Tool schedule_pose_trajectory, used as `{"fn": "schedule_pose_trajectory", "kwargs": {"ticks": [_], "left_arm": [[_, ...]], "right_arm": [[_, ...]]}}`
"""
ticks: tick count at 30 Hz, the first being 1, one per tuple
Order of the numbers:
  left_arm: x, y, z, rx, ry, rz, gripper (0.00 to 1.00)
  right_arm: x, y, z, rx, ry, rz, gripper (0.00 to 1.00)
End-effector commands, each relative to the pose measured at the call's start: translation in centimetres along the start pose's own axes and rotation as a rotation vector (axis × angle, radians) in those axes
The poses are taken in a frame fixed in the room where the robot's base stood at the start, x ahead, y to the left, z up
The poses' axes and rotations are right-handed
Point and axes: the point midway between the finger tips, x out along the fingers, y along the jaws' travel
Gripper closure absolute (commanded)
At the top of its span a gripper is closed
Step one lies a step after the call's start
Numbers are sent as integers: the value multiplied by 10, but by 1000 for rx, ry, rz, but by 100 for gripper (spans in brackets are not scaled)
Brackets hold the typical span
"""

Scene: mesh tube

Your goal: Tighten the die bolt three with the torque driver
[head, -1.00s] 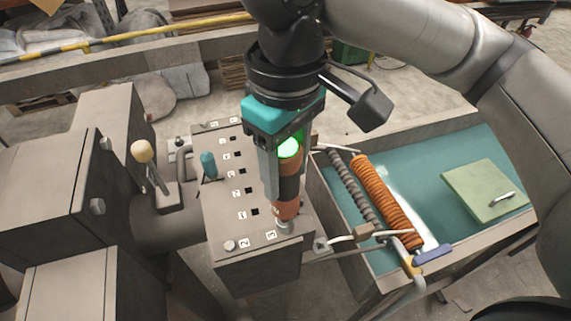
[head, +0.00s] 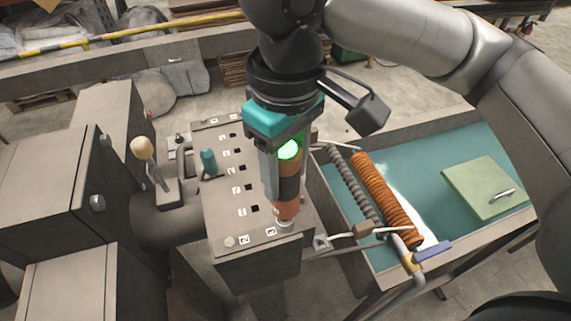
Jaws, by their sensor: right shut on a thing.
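The die block (head: 225,215) is a grey box with several small numbered square holes and labels on top. My right gripper (head: 284,160) is shut on the torque driver (head: 287,205), an orange and black tool with a lit green lamp at its upper end. The driver stands nearly upright, its tip down at the front right corner of the block beside the label 3. Die bolt three is hidden under the tip, so I cannot tell how it is seated. Another bolt (head: 229,242) shows by the label 2. My left gripper is out of view.
A teal-lined trough (head: 440,165) at the right has orange and grey coils and a green lid (head: 484,187). A teal-handled peg (head: 208,160) and a cream-knobbed lever (head: 142,148) rise left of the driver. Grey machine housings (head: 45,165) fill the left.

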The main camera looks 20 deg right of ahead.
Motion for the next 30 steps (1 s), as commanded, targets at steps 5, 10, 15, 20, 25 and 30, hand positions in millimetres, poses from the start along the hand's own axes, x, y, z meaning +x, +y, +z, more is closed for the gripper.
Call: {"fn": "schedule_pose_trajectory", "kwargs": {"ticks": [5, 10, 15, 20, 25, 30], "left_arm": [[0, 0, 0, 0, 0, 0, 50], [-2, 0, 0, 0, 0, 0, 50], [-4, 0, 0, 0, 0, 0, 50], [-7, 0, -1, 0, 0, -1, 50], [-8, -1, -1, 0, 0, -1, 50], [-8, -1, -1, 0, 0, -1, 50]], "right_arm": [[1, 0, 0, 0, 2, 0, 100], [0, 0, 0, 0, 1, 0, 100], [-1, 0, 0, 0, 1, 0, 100], [-1, 0, 0, 0, 1, 0, 100], [-1, 0, 0, 0, 2, 0, 100], [0, 0, 0, 0, 2, 0, 100]]}}
